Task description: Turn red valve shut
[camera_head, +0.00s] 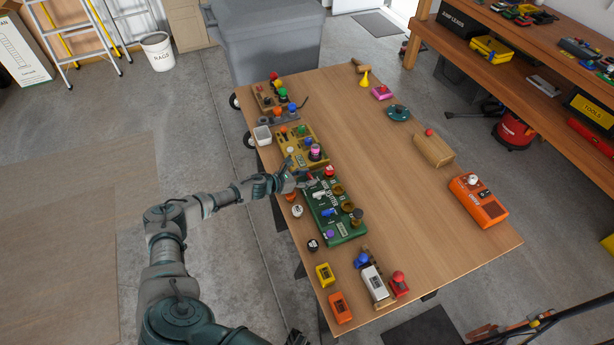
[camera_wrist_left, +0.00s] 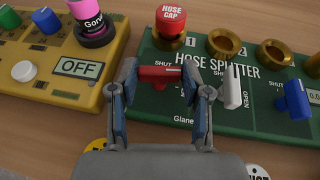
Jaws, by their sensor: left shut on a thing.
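The red valve (camera_wrist_left: 160,74) is a small red lever on the green hose splitter panel (camera_wrist_left: 255,95). In the left wrist view it lies crosswise below the red hose cap (camera_wrist_left: 171,20). My left gripper (camera_wrist_left: 168,80) has its two fingers on either side of the red lever and is shut on it. A white lever (camera_wrist_left: 232,87) stands right beside the right finger.
A yellow panel (camera_wrist_left: 38,62) with knobs and an OFF label lies close to the left of the green one. A blue lever (camera_wrist_left: 293,98) is farther right. The wooden table (camera_head: 400,200) has clear room right of the boards; an orange box (camera_head: 478,202) sits at its right edge.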

